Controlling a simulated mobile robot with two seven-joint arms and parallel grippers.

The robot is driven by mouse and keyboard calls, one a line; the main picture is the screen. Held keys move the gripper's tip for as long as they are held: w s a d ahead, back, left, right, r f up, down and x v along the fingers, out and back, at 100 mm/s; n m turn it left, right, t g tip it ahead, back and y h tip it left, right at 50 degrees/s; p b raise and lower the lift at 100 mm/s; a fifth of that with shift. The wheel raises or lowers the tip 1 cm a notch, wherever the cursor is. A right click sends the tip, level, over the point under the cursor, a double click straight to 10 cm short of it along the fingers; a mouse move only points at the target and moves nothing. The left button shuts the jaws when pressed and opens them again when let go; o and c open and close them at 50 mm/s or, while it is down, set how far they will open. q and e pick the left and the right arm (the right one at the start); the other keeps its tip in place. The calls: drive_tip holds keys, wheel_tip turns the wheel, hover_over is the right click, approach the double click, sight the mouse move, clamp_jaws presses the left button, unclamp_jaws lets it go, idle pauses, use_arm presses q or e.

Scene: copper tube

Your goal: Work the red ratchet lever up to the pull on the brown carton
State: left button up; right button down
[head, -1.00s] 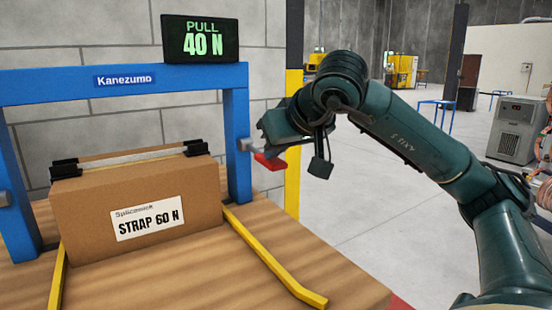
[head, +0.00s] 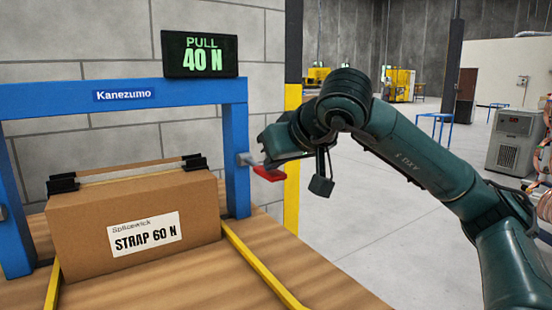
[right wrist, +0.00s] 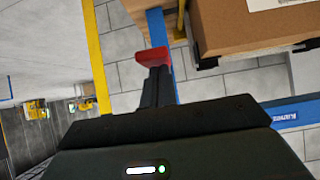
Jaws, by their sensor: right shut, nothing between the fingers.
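The red ratchet lever (head: 269,173) sticks out from the right post of the blue frame (head: 236,150). My right gripper (head: 266,158) is shut and empty, close above the lever. In the right wrist view the shut dark fingers (right wrist: 156,80) point at the red lever (right wrist: 152,57), which shows just beyond their tips; I cannot tell whether they touch. The brown carton (head: 90,238) stands under the frame, with a strap (head: 140,174) over its top between black corner pieces. Its label (head: 145,233) reads STRAP 60 N. The display (head: 200,54) reads PULL 40 N. My left gripper is out of view.
Yellow rails (head: 262,268) run along the wooden table beside the carton. A yellow and black column (head: 293,150) stands behind my right gripper. The floor to the right is open, with a grey machine (head: 515,140) farther off.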

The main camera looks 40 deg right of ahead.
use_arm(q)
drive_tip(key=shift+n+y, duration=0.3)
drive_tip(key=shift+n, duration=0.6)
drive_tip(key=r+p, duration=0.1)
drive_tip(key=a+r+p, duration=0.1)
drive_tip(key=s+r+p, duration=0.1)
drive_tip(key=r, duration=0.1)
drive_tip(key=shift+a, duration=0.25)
use_arm(e)
drive_tip(key=w+d+r+v, duration=0.1)
drive_tip(key=r+v, duration=0.1)
drive_tip(key=v, duration=0.9)
drive_tip(key=shift+a+r, duration=0.35)
drive_tip(key=shift+a, duration=0.1)
